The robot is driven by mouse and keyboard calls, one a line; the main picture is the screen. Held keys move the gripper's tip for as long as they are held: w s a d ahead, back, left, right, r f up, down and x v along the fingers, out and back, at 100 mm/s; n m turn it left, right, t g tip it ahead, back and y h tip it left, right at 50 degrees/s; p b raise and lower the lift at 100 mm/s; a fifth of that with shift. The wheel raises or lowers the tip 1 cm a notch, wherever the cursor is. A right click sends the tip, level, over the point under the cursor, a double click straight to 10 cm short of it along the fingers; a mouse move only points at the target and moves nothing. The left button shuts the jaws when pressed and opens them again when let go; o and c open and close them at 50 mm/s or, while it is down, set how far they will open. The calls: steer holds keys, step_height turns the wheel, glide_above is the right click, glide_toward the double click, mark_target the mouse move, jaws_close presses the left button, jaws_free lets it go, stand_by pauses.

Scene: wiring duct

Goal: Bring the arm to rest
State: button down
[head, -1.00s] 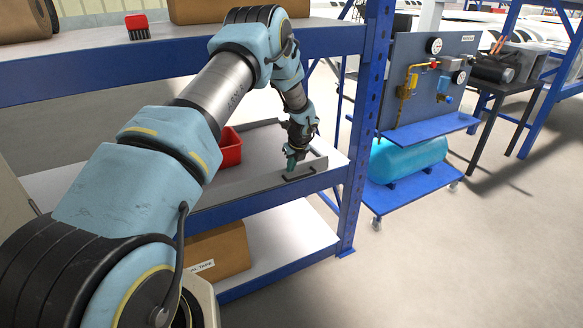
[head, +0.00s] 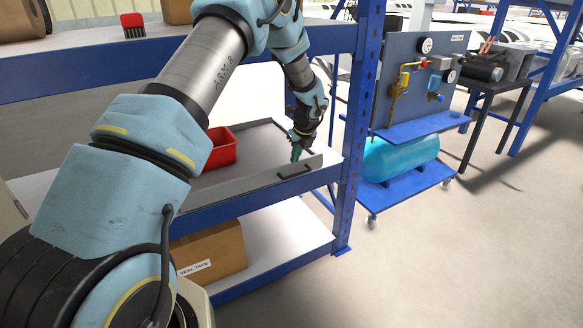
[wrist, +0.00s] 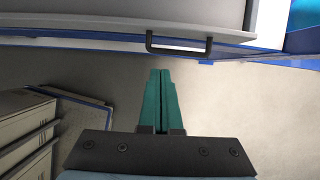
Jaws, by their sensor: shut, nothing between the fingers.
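My gripper (head: 296,153) hangs at the end of my arm in the head view, just in front of the grey drawer tray (head: 262,184) on the middle shelf, near its dark handle (head: 295,170). In the wrist view its two green fingers (wrist: 160,100) are together with nothing between them. The tray's handle (wrist: 179,48) lies beyond the fingertips there, with a gap of floor showing between. My arm reaches across the head view from the lower left, bent down at its far end.
A red bin (head: 222,149) sits in the tray. The blue rack upright (head: 357,130) stands close right of my gripper. A cardboard box (head: 215,250) is on the lower shelf. A cart with a teal tank (head: 400,160) stands to the right. Open floor lies at the lower right.

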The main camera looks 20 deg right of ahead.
steer(key=s+a+r+n+g, duration=0.1)
steer(key=s+a+r+n, duration=0.3)
steer(key=a, duration=0.3)
steer(key=s+a+r+n, duration=0.2)
steer(key=a+r+n, duration=0.2)
steer(key=a+n, duration=0.3)
steer(key=s+a+r+n+g, duration=0.1)
steer(key=s+a+r+n, duration=0.3)
steer(key=a, duration=0.3)
steer(key=s+a+r+n+h, duration=0.1)
steer(key=s+a+r+n, duration=0.2)
steer(key=s+a+n, duration=0.9)
steer(key=s+n, duration=0.3)
steer(key=n, duration=0.2)
steer(key=shift+a+r+n+g+p, duration=0.2)
steer(key=shift+a+n+g+p, duration=0.1)
steer(key=shift+a+g+p, duration=0.1)
